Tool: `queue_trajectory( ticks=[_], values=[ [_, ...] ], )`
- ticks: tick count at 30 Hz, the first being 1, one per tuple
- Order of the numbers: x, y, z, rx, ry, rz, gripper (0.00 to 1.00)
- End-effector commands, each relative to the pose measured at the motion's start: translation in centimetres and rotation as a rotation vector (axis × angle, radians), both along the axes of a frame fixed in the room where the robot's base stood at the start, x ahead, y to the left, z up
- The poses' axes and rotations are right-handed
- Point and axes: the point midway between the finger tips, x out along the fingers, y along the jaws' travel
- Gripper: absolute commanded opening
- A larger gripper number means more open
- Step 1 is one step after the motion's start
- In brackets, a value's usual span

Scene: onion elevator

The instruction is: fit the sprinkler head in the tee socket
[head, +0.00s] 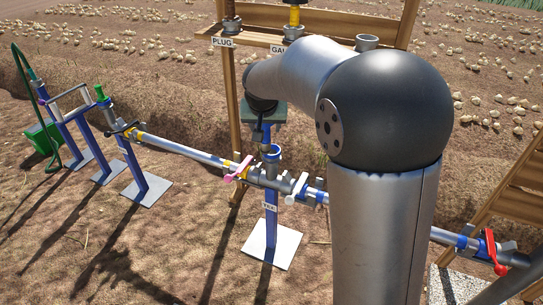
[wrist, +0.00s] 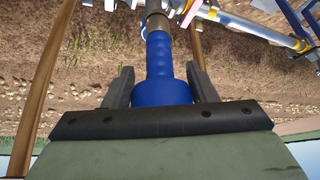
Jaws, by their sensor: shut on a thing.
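My gripper (wrist: 160,78) is shut on the blue sprinkler head (wrist: 159,60), which stands between the two dark fingers in the wrist view. Its narrower ribbed part points away from my palm, towards a grey-brown cylinder (wrist: 157,22) at the pipe line. I cannot tell whether that cylinder is its end or the socket. In the head view my gripper (head: 264,134) is over the tee socket (head: 273,153), a blue-rimmed upright on the pipe above the labelled blue post. Part of the held piece is hidden there, and I cannot tell whether it touches the socket.
The pipe line runs on both sides, with a pink-handled valve (head: 237,172) left of the tee and a red-handled valve (head: 492,252) at right. A wooden rack (head: 310,20) with PLUG and gauge labels stands behind; its right cup (head: 367,42) looks empty. Blue posts stand at left.

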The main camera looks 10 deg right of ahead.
Motion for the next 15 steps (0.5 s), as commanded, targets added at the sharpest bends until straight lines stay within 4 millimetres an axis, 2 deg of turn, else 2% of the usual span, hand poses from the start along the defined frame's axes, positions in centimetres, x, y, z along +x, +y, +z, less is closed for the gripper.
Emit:
queue_trajectory(
  ticks=[10, 15],
  values=[
    [7.9, -2.8, -3.8, 0.000, 0.001, -0.004, 0.22],
    [10.3, -3.5, -7.0, -0.001, 0.001, 0.000, 0.22]
  ],
)
